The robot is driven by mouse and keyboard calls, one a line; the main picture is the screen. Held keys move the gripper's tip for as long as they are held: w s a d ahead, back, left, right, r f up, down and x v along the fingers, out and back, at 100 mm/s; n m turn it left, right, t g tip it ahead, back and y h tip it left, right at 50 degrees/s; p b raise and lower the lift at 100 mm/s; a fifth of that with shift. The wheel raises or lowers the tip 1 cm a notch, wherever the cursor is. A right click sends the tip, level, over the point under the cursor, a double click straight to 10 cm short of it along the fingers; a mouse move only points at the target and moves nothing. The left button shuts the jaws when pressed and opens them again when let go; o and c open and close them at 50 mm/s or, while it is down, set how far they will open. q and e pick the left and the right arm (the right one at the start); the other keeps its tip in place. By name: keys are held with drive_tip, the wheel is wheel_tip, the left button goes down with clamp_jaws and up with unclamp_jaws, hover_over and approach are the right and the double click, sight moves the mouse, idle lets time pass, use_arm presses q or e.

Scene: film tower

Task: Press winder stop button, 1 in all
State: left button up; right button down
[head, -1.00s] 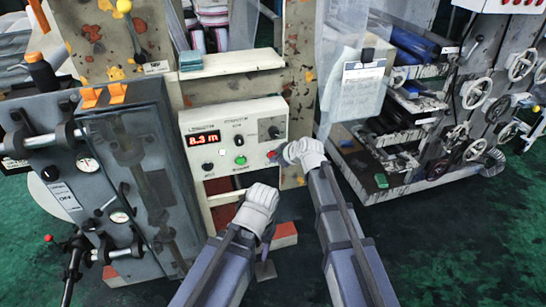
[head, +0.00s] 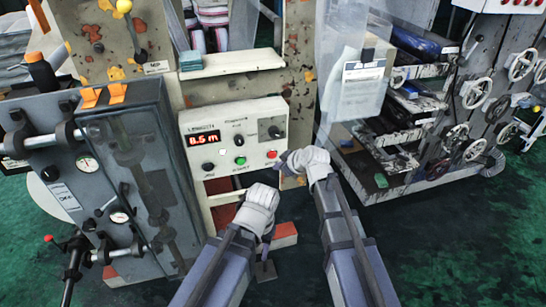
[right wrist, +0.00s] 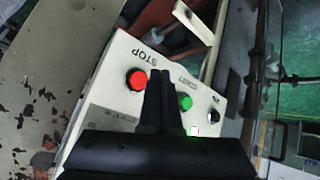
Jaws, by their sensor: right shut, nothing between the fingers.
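The control panel (head: 225,168) faces me, with a red button (head: 271,154), a green button (head: 240,161) and a red display (head: 205,139) that seems to read 8.5 m. In the right wrist view, the red button (right wrist: 136,79) sits beside the word STOP, with the green button (right wrist: 185,102) farther along. My right gripper (head: 281,166) is shut and empty, just right of and below the red button in the head view. Its closed fingertips (right wrist: 161,75) appear between the two buttons, apart from the red one. My left gripper (head: 267,236) hangs low in front of the machine; its jaws are unclear.
A grey cabinet (head: 130,160) with gauges stands left of the panel. A shelf (head: 230,63) juts out above it. A rack with handwheels (head: 473,94) and a hanging clear sheet (head: 350,85) are at the right. The green floor (head: 450,240) is open at lower right.

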drive_tip(key=shift+s+d, duration=0.25)
drive_tip(key=shift+s, duration=0.4)
drive_tip(key=shift+s+d, duration=0.2)
drive_tip(key=shift+s, duration=0.45)
